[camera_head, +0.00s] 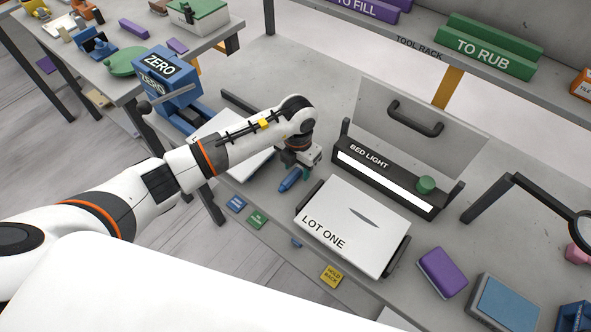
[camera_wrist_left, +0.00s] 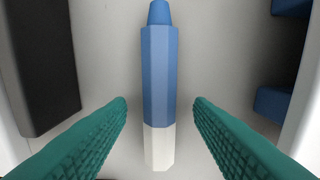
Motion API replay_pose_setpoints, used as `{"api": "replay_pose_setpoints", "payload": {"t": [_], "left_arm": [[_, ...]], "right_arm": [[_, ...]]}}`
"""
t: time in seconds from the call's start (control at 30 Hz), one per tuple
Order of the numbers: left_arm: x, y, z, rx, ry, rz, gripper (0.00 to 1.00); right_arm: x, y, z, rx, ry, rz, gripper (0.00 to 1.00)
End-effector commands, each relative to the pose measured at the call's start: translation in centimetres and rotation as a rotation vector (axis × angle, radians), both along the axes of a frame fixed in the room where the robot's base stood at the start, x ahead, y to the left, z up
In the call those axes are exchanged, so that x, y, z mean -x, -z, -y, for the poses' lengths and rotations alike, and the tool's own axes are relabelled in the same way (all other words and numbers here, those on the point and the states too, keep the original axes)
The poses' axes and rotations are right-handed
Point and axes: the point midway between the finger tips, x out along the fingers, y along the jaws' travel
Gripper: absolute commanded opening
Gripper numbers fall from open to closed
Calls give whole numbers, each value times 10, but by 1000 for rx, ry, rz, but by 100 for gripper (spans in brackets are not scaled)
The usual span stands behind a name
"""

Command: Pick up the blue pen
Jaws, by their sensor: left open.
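The blue pen (camera_head: 290,180) lies on the grey bench left of the white LOT ONE plate, close to my left gripper. In the left wrist view the pen (camera_wrist_left: 160,85) runs lengthwise down the middle, with a blue body, a narrower blue tip at the top and a white end at the bottom. My left gripper (camera_head: 305,172) is over the bench beside the pen in the head view. In the wrist view its green ridged fingers (camera_wrist_left: 160,103) are open, one on each side of the pen's lower part, with visible gaps on both sides. My right gripper is out of view.
The LOT ONE plate (camera_head: 345,222) sits right of the pen, with a dark bed light bar (camera_head: 392,184) behind it. A blue ZERO block (camera_head: 163,78) stands at left. Purple (camera_head: 441,272) and blue-topped (camera_head: 506,303) blocks lie at the front right.

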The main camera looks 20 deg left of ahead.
Motion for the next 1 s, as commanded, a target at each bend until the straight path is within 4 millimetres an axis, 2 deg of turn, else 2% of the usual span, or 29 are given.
{"api": "replay_pose_setpoints", "payload": {"t": [0.27, 0.57, 0.83, 1.0], "left_arm": [[0, 6, 0, 1, 1, 0, 47], [0, 6, 0, 1, 1, 0, 3], [0, 4, 0, 1, 1, 2, 3], [-2, -16, 0, 2, 2, 7, 3]], "right_arm": [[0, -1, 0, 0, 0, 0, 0], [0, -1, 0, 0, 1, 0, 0], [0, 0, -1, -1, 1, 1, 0], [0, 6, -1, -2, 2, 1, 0]]}}
